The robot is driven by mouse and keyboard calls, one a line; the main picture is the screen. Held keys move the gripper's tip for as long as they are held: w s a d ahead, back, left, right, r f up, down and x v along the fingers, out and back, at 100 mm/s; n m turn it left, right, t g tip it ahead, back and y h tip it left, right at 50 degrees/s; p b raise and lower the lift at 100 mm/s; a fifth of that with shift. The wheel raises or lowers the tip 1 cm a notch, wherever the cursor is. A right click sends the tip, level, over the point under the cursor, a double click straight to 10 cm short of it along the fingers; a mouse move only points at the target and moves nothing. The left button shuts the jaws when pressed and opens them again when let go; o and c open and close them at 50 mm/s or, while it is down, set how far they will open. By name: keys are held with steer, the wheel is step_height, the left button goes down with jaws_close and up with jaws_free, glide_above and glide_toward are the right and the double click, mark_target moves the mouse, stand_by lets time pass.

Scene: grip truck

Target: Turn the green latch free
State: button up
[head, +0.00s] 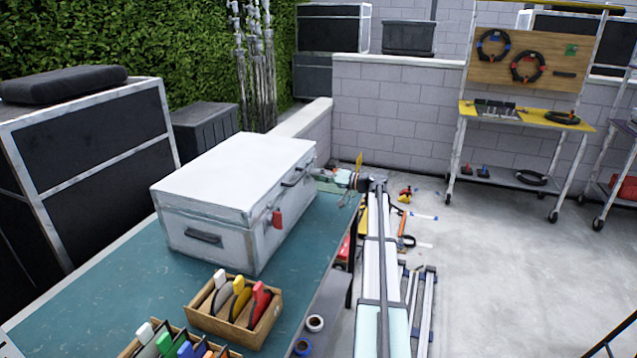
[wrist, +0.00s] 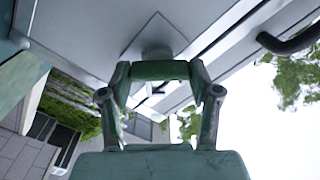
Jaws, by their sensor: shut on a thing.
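The white case (head: 235,185) stands on the teal table with its lid down. A red latch (head: 277,218) hangs on its near right side. My gripper (head: 325,174) is at the far end of that side. In the wrist view the green latch (wrist: 160,70) lies crosswise between my two fingertips, in front of a pale, tilted plate (wrist: 155,38) on the case. My gripper (wrist: 160,84) is shut on it. In the head view the latch is too small and too covered by my gripper to make out.
A dark handle (head: 293,180) sits on the case side between the latches; it also shows in the wrist view (wrist: 290,42). A wooden tray (head: 205,318) of coloured-handled tools stands on the table (head: 130,285). Loose tools lie on the floor beyond my arm.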

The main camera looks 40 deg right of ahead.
steer(key=m, duration=0.8)
steer(key=shift+w+m+b, duration=0.1)
steer(key=shift+m+b, duration=0.2)
steer(key=shift+b, duration=0.1)
stand_by(0.4)
steer(key=o, duration=1.1)
steer(key=shift+f, duration=0.1)
steer(key=shift+o, duration=0.2)
steer(key=v, duration=1.2)
